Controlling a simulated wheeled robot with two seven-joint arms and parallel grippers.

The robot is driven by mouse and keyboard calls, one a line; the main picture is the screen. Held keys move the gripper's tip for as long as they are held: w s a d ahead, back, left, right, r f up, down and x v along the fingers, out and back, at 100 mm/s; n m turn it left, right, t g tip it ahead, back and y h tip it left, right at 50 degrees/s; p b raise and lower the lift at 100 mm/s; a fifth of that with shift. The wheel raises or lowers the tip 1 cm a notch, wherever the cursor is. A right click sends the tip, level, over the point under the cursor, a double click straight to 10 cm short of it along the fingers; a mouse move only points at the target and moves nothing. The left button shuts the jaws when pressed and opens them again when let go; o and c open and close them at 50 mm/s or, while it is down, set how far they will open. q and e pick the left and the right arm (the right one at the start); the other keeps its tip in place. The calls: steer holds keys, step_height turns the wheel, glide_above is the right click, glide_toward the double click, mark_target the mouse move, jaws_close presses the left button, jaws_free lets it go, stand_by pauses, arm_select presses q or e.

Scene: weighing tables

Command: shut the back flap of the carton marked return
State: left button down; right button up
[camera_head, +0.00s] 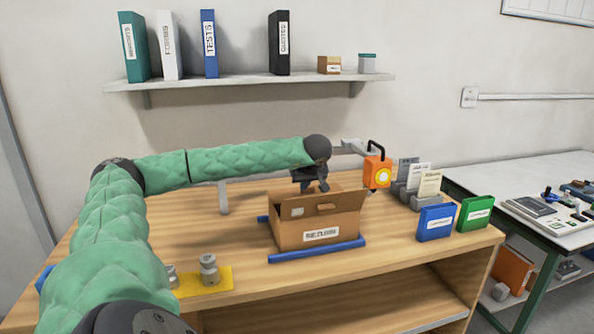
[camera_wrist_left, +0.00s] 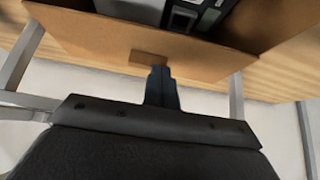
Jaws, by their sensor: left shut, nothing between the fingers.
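The brown carton (camera_head: 290,238), with a label on its front that appears to read RETURN, stands at the middle of the wooden table. In the left wrist view its back flap (camera_wrist_left: 95,38) is a raised cardboard panel with a small darker tab near its edge. My left gripper (camera_head: 316,187) is behind the carton in the head view, at the height of its top. In the left wrist view the gripper (camera_wrist_left: 161,70) is shut and empty, its fingertips close to the tab. I cannot tell whether they touch. Grey and dark contents (camera_wrist_left: 185,14) show inside. My right gripper is out of view.
Blue bars (camera_head: 318,249) lie along the carton's base. Metal weights (camera_head: 209,268) stand on a yellow mat (camera_head: 217,284) at front left. A shelf (camera_head: 245,82) is above.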

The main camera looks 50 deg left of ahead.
arm_select(q)
steer(key=shift+r, duration=0.1)
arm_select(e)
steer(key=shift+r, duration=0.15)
arm_select(q)
steer(key=shift+r+p, duration=0.5)
steer(key=shift+r, duration=0.15)
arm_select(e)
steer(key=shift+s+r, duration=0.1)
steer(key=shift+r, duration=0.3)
